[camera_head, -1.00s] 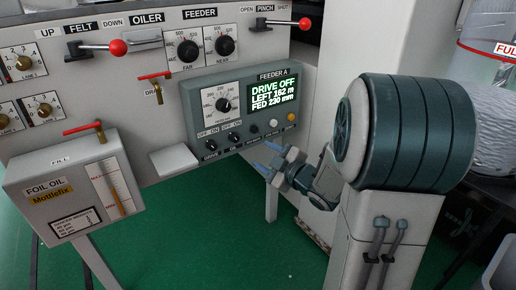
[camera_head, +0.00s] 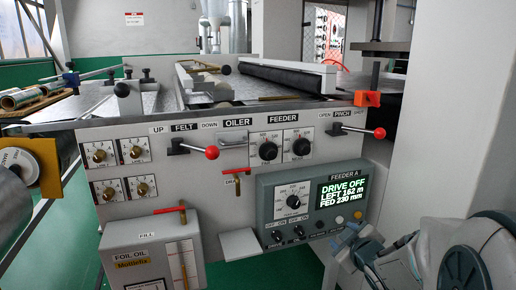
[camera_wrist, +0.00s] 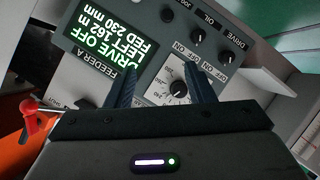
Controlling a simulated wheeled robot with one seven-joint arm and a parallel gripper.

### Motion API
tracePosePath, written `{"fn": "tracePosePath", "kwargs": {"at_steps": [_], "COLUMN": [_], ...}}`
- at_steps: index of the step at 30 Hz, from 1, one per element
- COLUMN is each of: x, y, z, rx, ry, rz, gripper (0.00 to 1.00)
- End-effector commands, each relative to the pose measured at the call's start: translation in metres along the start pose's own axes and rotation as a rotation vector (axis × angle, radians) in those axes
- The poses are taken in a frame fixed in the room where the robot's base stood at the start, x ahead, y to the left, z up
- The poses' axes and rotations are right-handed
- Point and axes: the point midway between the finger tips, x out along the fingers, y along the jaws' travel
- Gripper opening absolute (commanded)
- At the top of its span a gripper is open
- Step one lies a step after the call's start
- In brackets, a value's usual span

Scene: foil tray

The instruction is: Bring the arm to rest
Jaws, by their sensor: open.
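My gripper (camera_wrist: 162,70) is open, its two dark fingers apart with nothing between them. In the wrist view the fingers overlap the grey Feeder A panel (camera_wrist: 150,38), which appears upside down, with a black dial (camera_wrist: 179,88) beyond the fingertips. In the head view my arm and gripper are at the lower right, by the right end of the Feeder A panel (camera_head: 262,212); the fingers are partly hard to make out. I cannot tell whether they touch it. The display (camera_head: 343,190) reads DRIVE OFF, LEFT 162 m, FED 230 mm.
Red-knobbed felt lever (camera_head: 211,152) and pinch lever (camera_head: 379,133) stick out from the machine front. The foil oil box (camera_head: 150,258) with its red-handled tap stands at lower left. A pale ledge (camera_head: 240,243) juts out beside the panel. Green floor shows below.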

Motion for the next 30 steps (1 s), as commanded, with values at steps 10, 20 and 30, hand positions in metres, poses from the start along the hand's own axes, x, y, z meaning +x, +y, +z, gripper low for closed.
{"fn": "tracePosePath", "kwargs": {"at_steps": [10,20,30], "x": [-0.090,-0.195,-0.284], "y": [0.045,0.044,0.023], "z": [-0.057,-0.110,-0.154], "rx": [0.256,0.530,0.708], "ry": [-0.347,-0.652,-0.880], "rz": [-0.009,-0.113,-0.265], "gripper": [0.49,0.49,0.49]}}
